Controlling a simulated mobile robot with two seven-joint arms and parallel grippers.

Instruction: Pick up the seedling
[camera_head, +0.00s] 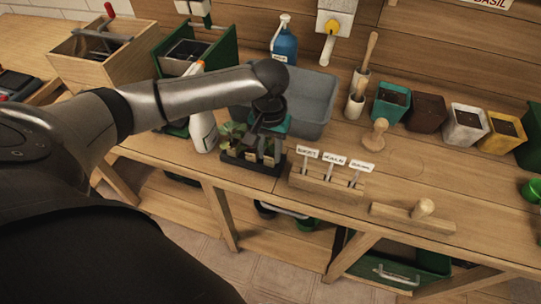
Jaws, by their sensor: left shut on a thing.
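Small green seedlings (232,134) stand in a black rack (245,165) near the front edge of the wooden bench. My left arm reaches in from the left, and my left gripper (263,146) points down over the right part of the rack. It is shut on a seedling there, which the gripper mostly hides. I cannot tell whether the seedling's base is still within the rack. My right gripper is not in view.
A grey basin (315,103) is behind the gripper, and a white spray bottle (201,125) is close on its left. A wooden label holder (325,185) is to the right. Pots, including a teal one (389,103), line the back. Bare bench lies at right centre.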

